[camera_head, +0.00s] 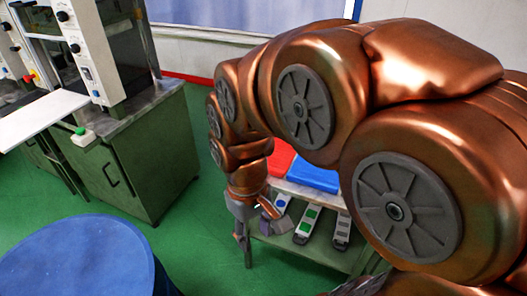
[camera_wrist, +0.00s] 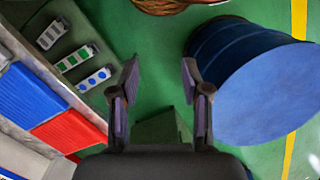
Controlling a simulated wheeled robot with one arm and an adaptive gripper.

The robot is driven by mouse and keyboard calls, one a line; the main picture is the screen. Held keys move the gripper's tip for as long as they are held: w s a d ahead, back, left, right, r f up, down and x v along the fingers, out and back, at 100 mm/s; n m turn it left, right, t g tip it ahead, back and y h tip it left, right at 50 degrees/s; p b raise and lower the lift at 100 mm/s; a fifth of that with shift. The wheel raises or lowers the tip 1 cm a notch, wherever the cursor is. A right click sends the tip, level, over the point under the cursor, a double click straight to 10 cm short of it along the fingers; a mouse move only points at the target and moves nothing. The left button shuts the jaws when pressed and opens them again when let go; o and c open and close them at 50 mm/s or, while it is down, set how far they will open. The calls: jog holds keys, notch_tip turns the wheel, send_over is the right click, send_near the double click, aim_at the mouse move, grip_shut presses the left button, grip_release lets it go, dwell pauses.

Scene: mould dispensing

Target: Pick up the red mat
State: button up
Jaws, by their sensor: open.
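The red mat (camera_head: 281,158) lies flat on a workbench behind my arm, which hides part of it in the head view. In the wrist view the red mat (camera_wrist: 70,134) is at the lower left, beside a blue mat (camera_wrist: 28,94). My gripper (camera_head: 256,226) hangs in front of the bench, pointing down. In the wrist view my gripper (camera_wrist: 160,66) has its two fingers spread, with green floor between the tips and nothing held. It is apart from the red mat, which lies to its left in that view.
The blue mat (camera_head: 314,173) also shows in the head view. A blue drum (camera_head: 75,258) stands at the front left. Green floor lies between the bench and a machine cabinet (camera_head: 150,150).

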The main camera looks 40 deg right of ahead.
jog(key=w+d+n+p, duration=0.1)
jog(key=w+d, duration=0.2)
jog(key=w, duration=0.3)
jog(key=w+d+f+n, duration=0.1)
jog(key=w+d, duration=0.3)
jog(key=w, duration=0.3)
jog(key=w+d+n+p, duration=0.1)
jog(key=w+d, duration=0.2)
jog(key=w, duration=0.3)
jog(key=w+d+f, duration=0.2)
jog(key=w+d, duration=0.1)
jog(key=d, duration=0.1)
jog(key=w+d+f+n+t, duration=0.1)
jog(key=w+d+f, duration=0.2)
jog(key=w+d, duration=0.1)
jog(key=w+d+f+n+p, duration=0.1)
jog(key=w+d+f, duration=0.1)
jog(key=w+d, duration=0.2)
jog(key=shift+d+f+t, duration=0.15)
jog(key=shift+f+t, duration=0.15)
jog(key=shift+f, duration=0.05)
jog(key=shift+w+d+f, duration=0.35)
jog(key=shift+d, duration=0.05)
jog(key=shift+a+f+p, duration=0.1)
jog(key=shift+f+p, duration=1.65)
jog(key=shift+f, duration=2.05)
grip_shut()
